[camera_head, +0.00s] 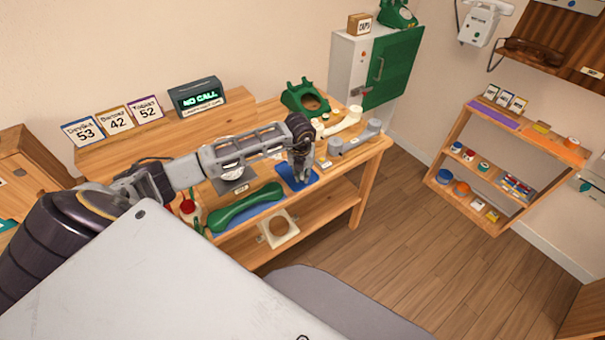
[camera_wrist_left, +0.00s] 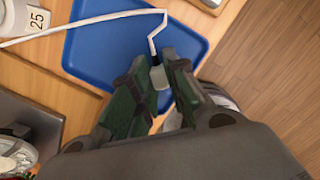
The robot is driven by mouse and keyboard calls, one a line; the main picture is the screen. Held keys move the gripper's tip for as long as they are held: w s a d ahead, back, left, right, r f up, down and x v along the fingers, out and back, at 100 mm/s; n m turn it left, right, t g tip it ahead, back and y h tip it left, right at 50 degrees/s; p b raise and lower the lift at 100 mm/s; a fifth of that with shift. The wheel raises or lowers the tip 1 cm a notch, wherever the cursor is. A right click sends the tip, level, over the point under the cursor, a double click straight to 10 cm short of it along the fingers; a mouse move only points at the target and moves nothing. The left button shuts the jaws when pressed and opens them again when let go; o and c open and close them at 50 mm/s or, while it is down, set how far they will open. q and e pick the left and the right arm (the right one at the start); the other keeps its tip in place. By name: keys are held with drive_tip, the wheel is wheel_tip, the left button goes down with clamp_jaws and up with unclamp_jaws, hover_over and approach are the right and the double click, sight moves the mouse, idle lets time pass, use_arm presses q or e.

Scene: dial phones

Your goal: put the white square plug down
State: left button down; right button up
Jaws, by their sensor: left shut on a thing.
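My left gripper (camera_head: 302,178) reaches over the right part of the wooden workbench (camera_head: 262,105), above a blue tray (camera_head: 284,173). In the left wrist view the green-padded fingers (camera_wrist_left: 160,85) are shut on the pale plug (camera_wrist_left: 158,76), whose white cord (camera_wrist_left: 153,38) bends up and away to the left. The blue tray (camera_wrist_left: 105,40) lies behind the plug in that view. I cannot tell whether the plug touches it. In the head view the gripper hides the plug. My right gripper is not in view.
A green phone body (camera_head: 304,97) and a "NO CALL" display (camera_head: 197,97) stand behind.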

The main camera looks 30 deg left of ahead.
use_arm(q)
drive_tip(key=c, duration=1.4)
unclamp_jaws()
drive_tip(key=shift+f, duration=0.1)
drive_tip(key=shift+r, duration=0.5)
drive_tip(key=shift+s+d+r, duration=0.1)
drive_tip(key=shift+s+r, duration=0.15)
drive_tip(key=shift+r, duration=1.6)
drive_tip(key=shift+s+d+r, duration=0.1)
drive_tip(key=shift+s+r, duration=0.2)
drive_tip(key=shift+r, duration=1.6)
drive_tip(key=shift+s+d+r, duration=0.1)
drive_tip(key=shift+s+r, duration=0.15)
drive_tip(key=shift+r, duration=1.6)
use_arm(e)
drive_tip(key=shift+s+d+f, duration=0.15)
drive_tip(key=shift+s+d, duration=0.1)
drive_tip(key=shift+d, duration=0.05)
